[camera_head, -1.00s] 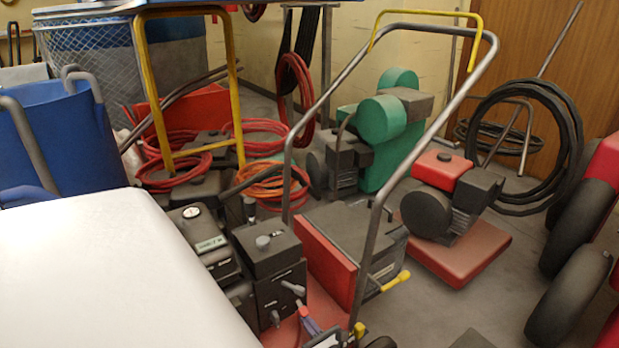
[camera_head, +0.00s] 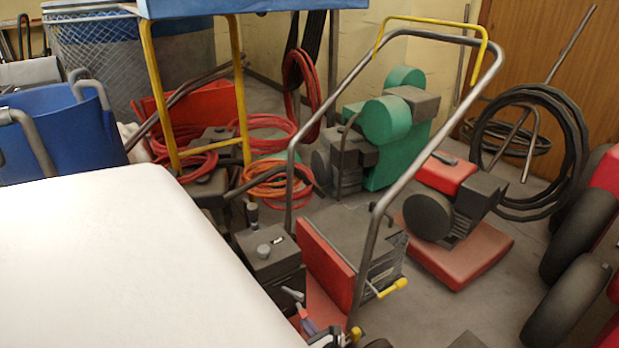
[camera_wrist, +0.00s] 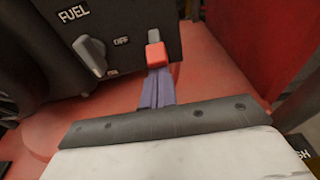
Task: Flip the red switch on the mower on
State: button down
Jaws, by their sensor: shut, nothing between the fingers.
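The mower has a red deck (camera_head: 327,300), a dark engine box (camera_head: 270,262) and a tall steel handle with a yellow bar. In the wrist view the red switch (camera_wrist: 155,50) sits on the dark panel, right of the OFF mark and a grey fuel lever (camera_wrist: 89,55). An ON mark shows lower down. My gripper (camera_wrist: 155,80) is shut and empty, its purple-grey fingers pointing up to the switch's lower end. I cannot tell whether they touch it, or which way the switch is set. In the head view my gripper (camera_head: 308,322) is small beside the engine box.
A red upright plate (camera_head: 325,262) and the steel handle (camera_head: 377,225) rise close to the right of my gripper. A green machine (camera_head: 400,135) and another red-decked machine (camera_head: 460,250) stand behind. A blue bin (camera_head: 60,130) is at left. Bare floor shows at lower right.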

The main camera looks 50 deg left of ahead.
jog(key=shift+r+h+p, duration=0.3)
jog(key=shift+r+p, duration=0.25)
jog(key=shift+p, duration=0.2)
jog(key=shift+d+r+p, duration=0.2)
jog(key=shift+r+p, duration=0.2)
jog(key=shift+p, duration=0.85)
jog(key=shift+d+r+h+p, duration=0.2)
jog(key=shift+r+h+p, duration=1.25)
jog(key=shift+p, duration=3.3)
